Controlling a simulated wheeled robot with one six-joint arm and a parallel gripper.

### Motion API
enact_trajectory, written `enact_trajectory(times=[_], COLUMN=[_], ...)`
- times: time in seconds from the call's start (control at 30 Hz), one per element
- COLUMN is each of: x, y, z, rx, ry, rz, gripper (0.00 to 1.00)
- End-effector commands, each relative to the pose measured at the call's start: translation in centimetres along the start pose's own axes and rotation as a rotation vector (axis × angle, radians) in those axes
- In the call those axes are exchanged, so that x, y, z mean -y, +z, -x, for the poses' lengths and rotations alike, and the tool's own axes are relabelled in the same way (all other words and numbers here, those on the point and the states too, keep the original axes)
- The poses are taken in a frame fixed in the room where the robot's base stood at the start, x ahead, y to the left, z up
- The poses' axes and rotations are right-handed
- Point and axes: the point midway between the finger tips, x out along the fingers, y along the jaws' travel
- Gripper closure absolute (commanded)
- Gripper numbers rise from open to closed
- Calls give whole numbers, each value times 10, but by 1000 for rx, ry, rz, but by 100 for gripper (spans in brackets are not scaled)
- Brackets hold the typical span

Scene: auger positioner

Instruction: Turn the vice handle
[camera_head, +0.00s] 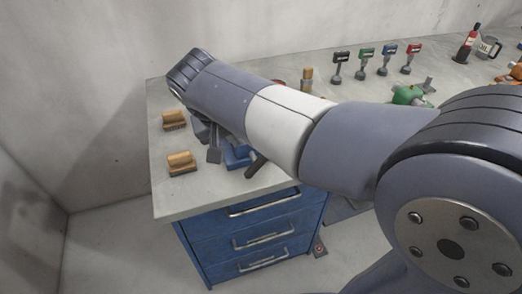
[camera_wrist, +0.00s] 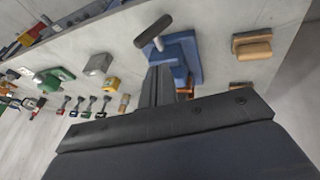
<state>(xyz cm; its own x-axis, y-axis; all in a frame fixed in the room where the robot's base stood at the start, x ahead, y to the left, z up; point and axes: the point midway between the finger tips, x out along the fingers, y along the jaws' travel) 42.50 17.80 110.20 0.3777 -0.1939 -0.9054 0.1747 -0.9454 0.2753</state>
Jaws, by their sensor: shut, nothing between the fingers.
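The blue vice (camera_head: 238,156) sits near the front edge of the worktop, partly hidden behind my arm. It also shows in the wrist view (camera_wrist: 187,52). Its dark handle (camera_head: 256,166) sticks out toward the worktop's front edge. In the wrist view the handle (camera_wrist: 152,30) is a black bar on a short grey rod. My gripper (camera_head: 213,154) is shut and empty, beside the vice on its left in the head view. In the wrist view its dark fingers (camera_wrist: 156,82) reach toward the vice body, apart from the handle bar. Whether they touch the vice I cannot tell.
Two wooden-handled brushes (camera_head: 181,163) lie left of the vice. Several coloured tools (camera_head: 364,62) stand along the back, with a green item (camera_head: 408,95) nearer the middle. The grey worktop (camera_head: 185,203) tops a blue drawer cabinet (camera_head: 262,238). Its left front corner is clear.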

Motion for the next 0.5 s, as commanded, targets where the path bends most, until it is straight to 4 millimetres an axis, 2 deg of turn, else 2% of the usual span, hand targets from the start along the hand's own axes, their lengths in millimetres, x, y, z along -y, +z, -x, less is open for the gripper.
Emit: enact_trajectory(times=[0.3, 0.4, 0.5], x=[-1, -1, -12], y=[1, 2, 5], z=[-68, -88, -99], rx=[6, 7, 6], ry=[3, 2, 2], rz=[0, -1, -3], gripper=[100, 100, 100])
